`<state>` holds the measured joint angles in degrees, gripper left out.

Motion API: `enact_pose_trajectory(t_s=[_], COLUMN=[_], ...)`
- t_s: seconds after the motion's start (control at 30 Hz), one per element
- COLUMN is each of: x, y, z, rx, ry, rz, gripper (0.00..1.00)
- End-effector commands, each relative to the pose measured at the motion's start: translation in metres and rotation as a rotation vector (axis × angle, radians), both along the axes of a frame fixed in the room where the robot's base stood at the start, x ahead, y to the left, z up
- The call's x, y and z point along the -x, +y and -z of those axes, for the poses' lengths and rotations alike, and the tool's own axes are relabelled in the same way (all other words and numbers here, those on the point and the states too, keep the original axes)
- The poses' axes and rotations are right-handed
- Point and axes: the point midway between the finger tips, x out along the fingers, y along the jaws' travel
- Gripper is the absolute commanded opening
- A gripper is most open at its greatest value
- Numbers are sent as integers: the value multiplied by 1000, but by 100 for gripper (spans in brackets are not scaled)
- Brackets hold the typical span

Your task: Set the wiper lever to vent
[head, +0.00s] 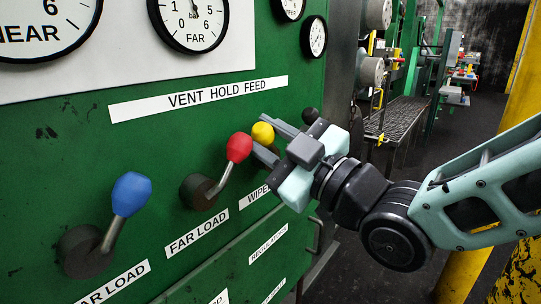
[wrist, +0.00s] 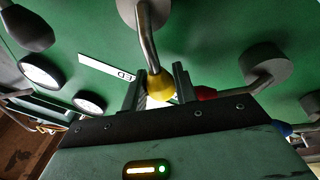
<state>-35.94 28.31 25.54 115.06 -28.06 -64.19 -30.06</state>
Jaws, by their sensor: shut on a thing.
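The wiper lever has a yellow ball knob (head: 263,132), above a partly hidden label (head: 259,193) that begins "WIPE". My gripper (head: 262,136) has its fingers on either side of this knob and is shut on it. In the wrist view the yellow knob (wrist: 159,88) sits between the two fingertips (wrist: 158,82), and its bent metal shaft (wrist: 146,45) runs to a round grey hub. In the head view the hub and shaft are hidden behind my gripper. A strip reading "VENT HOLD FEED" (head: 199,99) is on the green panel above the levers.
A red-knobbed lever (head: 239,148) labelled "FAR LOAD" stands close left of my gripper. A blue-knobbed lever (head: 130,194) is farther left. A black knob (head: 310,116) is just right of the fingers. Round gauges (head: 188,18) are above. The aisle floor at right is open.

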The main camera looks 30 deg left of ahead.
Motion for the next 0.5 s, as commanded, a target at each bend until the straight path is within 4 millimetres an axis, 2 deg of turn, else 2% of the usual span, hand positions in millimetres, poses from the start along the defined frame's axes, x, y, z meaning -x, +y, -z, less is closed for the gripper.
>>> enact_pose_trajectory(t_s=[0.03, 0.5], x=[1, 5], y=[0, 0], z=[5, 5], rx=[3, 10], ry=[-19, -85], rz=[0, -2], gripper=[0, 0])
